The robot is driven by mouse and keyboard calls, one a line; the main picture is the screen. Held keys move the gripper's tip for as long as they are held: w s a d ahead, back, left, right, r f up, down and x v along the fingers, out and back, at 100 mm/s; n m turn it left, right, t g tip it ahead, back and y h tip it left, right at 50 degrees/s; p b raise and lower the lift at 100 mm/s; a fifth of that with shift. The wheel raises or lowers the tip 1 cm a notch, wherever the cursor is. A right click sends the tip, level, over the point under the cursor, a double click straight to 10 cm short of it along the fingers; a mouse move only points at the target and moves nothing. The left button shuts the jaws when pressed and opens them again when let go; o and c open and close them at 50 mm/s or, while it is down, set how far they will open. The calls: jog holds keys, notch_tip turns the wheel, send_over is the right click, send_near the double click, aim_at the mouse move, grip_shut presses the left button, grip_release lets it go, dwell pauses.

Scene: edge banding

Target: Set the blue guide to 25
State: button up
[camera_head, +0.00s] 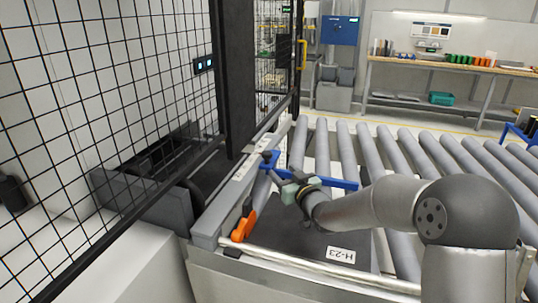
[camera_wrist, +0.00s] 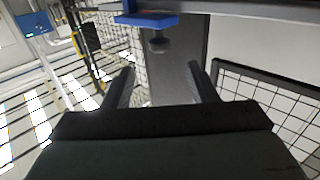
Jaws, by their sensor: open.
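The blue guide (camera_head: 340,184) lies across the near end of the roller conveyor, with its upright blue end (camera_head: 269,159) at the pale rail. My gripper (camera_head: 285,178) is beside that end, and my arm's end hides part of the guide's middle. In the wrist view, the two fingers of my gripper (camera_wrist: 162,84) are apart with nothing between them. A blue part of the guide (camera_wrist: 147,20) with a dark round knob (camera_wrist: 158,41) under it shows above and beyond the fingers, apart from them. A pale strip (camera_head: 243,170) runs along the rail; its markings are too small to read.
A dark panel labelled H-23 (camera_head: 312,250) lies below my arm. A black mesh fence (camera_head: 110,90) and dark post (camera_head: 234,75) stand left. Grey rollers (camera_head: 400,170) extend right.

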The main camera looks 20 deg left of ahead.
aim_at(269, 158)
jog(key=p+x, duration=0.2)
jog(key=x, duration=1)
jog(key=shift+f, duration=0.1)
